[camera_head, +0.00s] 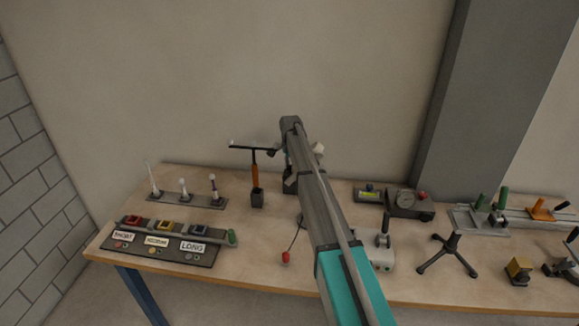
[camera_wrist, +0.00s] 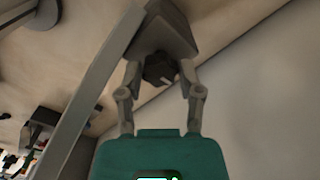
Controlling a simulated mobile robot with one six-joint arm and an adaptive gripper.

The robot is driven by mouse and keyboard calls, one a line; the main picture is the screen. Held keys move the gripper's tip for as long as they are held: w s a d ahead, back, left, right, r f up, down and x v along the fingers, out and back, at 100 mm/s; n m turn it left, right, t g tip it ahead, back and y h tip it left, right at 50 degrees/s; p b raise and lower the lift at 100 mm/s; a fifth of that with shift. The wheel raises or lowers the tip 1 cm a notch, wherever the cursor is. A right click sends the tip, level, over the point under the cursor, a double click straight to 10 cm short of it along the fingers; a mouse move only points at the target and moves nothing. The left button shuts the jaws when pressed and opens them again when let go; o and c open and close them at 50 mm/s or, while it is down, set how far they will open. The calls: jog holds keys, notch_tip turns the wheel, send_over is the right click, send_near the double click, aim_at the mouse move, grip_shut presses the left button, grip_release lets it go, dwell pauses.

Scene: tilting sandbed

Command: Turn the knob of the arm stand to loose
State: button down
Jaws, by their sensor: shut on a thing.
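In the wrist view, the knob (camera_wrist: 159,69) is a small, dark, lobed piece with a short white mark. It sits on the near face of a dark grey block (camera_wrist: 178,35), which appears to be part of the arm stand. My gripper (camera_wrist: 163,73) is shut on the knob, one finger on each side. The block is cut off by the top of the picture. In the head view, my arm hides the knob and the fingertips. I see no loose or tight lettering.
A long grey bar (camera_wrist: 92,92) runs close beside my gripper. In the head view, a T-shaped tool with an orange shaft (camera_head: 255,168) stands left of my arm. A labelled tray (camera_head: 150,248) lies at the table's left, a black tripod base (camera_head: 448,254) to the right.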

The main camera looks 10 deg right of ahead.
jog(key=shift+w, duration=0.15)
jog(key=shift+c, duration=1.3)
grip_release()
